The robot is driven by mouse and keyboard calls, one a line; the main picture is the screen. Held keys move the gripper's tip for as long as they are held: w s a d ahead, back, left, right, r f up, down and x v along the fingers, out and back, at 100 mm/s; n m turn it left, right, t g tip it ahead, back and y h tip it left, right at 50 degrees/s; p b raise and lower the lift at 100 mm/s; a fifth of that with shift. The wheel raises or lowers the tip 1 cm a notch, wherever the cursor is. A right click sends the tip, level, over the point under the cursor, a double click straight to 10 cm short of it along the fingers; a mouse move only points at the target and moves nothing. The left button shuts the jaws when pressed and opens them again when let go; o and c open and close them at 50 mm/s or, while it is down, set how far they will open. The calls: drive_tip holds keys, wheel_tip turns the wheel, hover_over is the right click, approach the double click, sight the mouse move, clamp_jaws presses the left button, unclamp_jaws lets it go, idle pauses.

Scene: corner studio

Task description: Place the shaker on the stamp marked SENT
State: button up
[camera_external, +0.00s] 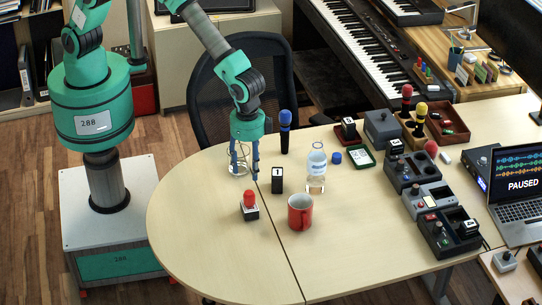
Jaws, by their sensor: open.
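My gripper (244,167) points down over the left part of the pale table, its blue fingers apart. A clear glass-like vessel (237,168) shows at the left finger; I cannot tell whether they touch. Nearer the front, a small red-topped piece (249,197) stands on a dark and white block (250,213). A black upright block (277,180) with a white label stands right of the gripper. Another small dark block with a light top (348,128) stands farther back. No SENT marking is readable, and I cannot tell which piece is the shaker.
A green-edged pad (358,156) lies farther right. Control boxes and a laptop (520,192) crowd the right side. The table's left front is clear.

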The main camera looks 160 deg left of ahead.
drive_tip(key=s+d+r+m+t, duration=0.15)
drive_tip(key=s+d+r, duration=0.25)
drive_tip(key=d+r, duration=0.95)
drive_tip(key=s+d+r+m+t, duration=0.1)
drive_tip(key=s+d+r+m, duration=0.25)
drive_tip(key=d+r, duration=1.05)
drive_tip(key=s+d+r+m+t, duration=0.1)
drive_tip(key=s+d+r, duration=0.3)
drive_tip(key=s+d, duration=0.25)
drive_tip(key=s+d+r+t, duration=0.1)
drive_tip(key=s+d+r, duration=0.35)
drive_tip(key=s, duration=0.25)
drive_tip(key=s+d+m, duration=0.1)
drive_tip(key=s+d, duration=0.3)
drive_tip(key=s, duration=0.3)
drive_tip(key=s+d+f+m+t, duration=0.1)
drive_tip(key=s+d+m, duration=0.1)
drive_tip(key=s+d, duration=0.2)
drive_tip(key=shift+s+d+f, duration=0.25)
drive_tip(key=shift+s, duration=1.35)
